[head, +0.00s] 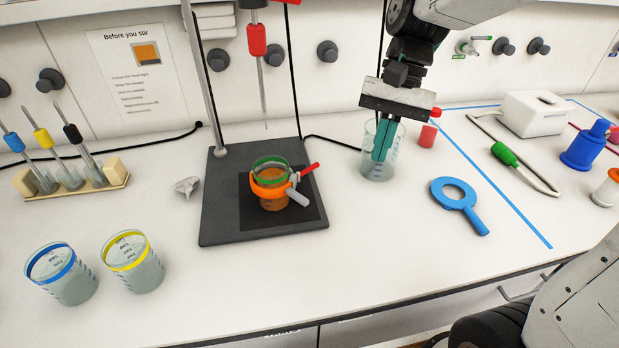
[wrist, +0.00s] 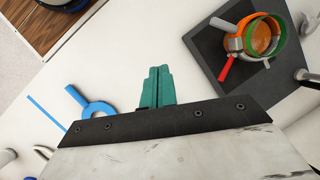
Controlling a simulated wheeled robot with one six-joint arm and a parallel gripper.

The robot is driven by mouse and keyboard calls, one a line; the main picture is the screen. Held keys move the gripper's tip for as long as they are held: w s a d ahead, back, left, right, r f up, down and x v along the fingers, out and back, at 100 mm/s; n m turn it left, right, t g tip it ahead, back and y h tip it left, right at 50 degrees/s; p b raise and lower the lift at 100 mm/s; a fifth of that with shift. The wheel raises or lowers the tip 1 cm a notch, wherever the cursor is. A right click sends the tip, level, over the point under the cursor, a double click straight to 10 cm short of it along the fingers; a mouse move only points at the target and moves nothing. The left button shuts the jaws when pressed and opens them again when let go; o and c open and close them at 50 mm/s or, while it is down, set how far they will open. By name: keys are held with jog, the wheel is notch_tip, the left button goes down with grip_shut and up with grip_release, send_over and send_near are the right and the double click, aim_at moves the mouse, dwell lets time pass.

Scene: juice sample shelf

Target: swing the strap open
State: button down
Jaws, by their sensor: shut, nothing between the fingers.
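An orange strap (head: 268,189) goes around a beaker with a green rim (head: 270,163) and orange contents, on the dark stand base. A red lever (head: 309,169) and a grey handle (head: 297,194) stick out on the strap's right side. The strap (wrist: 242,26) and red lever (wrist: 227,69) also show at the upper right of the wrist view. My gripper (head: 381,155) has teal fingers pointing down, to the right of the strap and apart from it. The fingers (wrist: 157,74) are shut and empty.
A clear beaker (head: 373,171) shows around my fingertips; I cannot tell its depth. A blue ring with a handle (head: 460,199) lies to the right. The stand base (head: 222,228) has an upright pole and a hanging red-topped rod (head: 257,42). Two beakers (head: 62,281) (head: 136,268) stand at front left.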

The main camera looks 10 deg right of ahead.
jog(key=w+a+r+m+g+y, duration=0.1)
jog(key=w+a+r+m+y, duration=0.2)
jog(key=w+m, duration=0.4)
jog(key=shift+n, duration=0.5)
jog(key=x, duration=0.4)
jog(key=a+x, duration=0.1)
jog(key=x, duration=0.9)
jog(key=shift+w+a+r, duration=0.15)
jog(key=shift+a+r, duration=0.1)
jog(key=shift+r, duration=0.15)
jog(key=shift+s+a+f, duration=0.15)
jog(key=shift+s+a, duration=0.1)
jog(key=shift+a, duration=0.1)
